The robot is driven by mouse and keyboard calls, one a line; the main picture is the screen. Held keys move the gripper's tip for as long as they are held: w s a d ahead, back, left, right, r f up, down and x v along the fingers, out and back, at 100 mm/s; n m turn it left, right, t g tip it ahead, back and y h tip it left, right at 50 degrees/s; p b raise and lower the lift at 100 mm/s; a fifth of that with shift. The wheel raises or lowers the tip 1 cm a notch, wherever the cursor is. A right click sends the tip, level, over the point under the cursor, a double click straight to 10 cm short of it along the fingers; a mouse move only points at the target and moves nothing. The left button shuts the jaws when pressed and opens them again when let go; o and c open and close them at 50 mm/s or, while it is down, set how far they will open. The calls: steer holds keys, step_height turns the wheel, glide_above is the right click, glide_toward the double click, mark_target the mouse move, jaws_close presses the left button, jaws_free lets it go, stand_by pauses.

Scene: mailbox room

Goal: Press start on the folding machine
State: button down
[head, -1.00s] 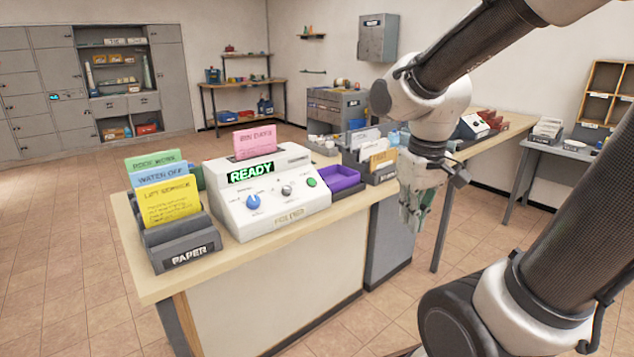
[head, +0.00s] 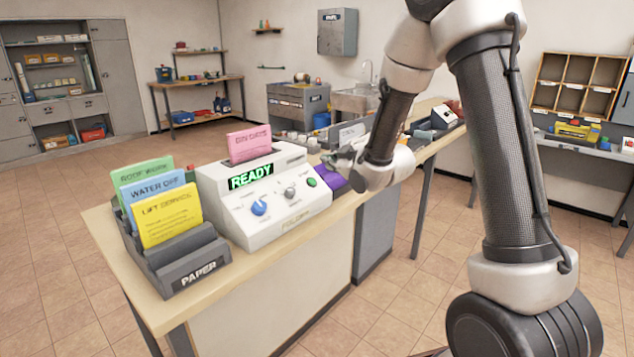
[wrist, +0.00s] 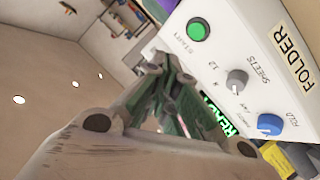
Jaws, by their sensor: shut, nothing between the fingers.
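The white folding machine (head: 265,205) stands on the counter with a lit green READY display (head: 251,176). Its sloped front has a blue knob (head: 259,208), a grey knob (head: 291,193) and a round green button (head: 312,182) at the right end. The wrist view shows the green button (wrist: 198,29), the grey knob (wrist: 237,80) and the blue knob (wrist: 270,124). A pink sheet (head: 250,143) stands in the machine's top. My gripper (head: 336,158) is shut and empty, near the machine's right end, above the purple tray (head: 328,177). Contact with the button is not visible.
A grey PAPER rack (head: 180,262) with green, blue and yellow sheets stands left of the machine. The wooden counter (head: 105,237) continues to the right behind my arm, with boxes on it. The tiled floor in front is clear.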

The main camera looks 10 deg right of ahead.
mark_target(312, 181)
steer(key=shift+w+a+r+n+t+y, duration=0.15)
steer(key=shift+r+t+y, duration=0.1)
steer(key=shift+r, duration=0.35)
steer(key=shift+w+a+r+n+t+y, duration=0.15)
steer(key=shift+r+t, duration=0.1)
steer(key=shift+r, duration=0.3)
steer(key=shift+f, duration=0.1)
steer(key=shift+w+a+f, duration=0.45)
steer(key=shift+w+f, duration=0.2)
steer(key=shift+f, duration=0.55)
steer(key=shift+w+a+f, duration=0.5)
steer(key=shift+w+f, duration=0.1)
steer(key=shift+f, duration=0.55)
steer(key=shift+w+a+f, duration=0.45)
steer(key=shift+w+f, duration=0.2)
steer(key=shift+f, duration=0.55)
steer(key=shift+f, duration=0.1)
steer(key=shift+w+a+f, duration=0.15)
steer(key=shift+w+f, duration=0.05)
steer(key=shift+f, duration=0.05)
steer(key=shift+w+a+f, duration=0.1)
steer(key=shift+w+f, duration=0.05)
steer(key=shift+f, duration=0.15)
steer(key=shift+s+d+r, duration=0.25)
steer(key=shift+s+r, duration=0.1)
steer(key=shift+r, duration=0.3)
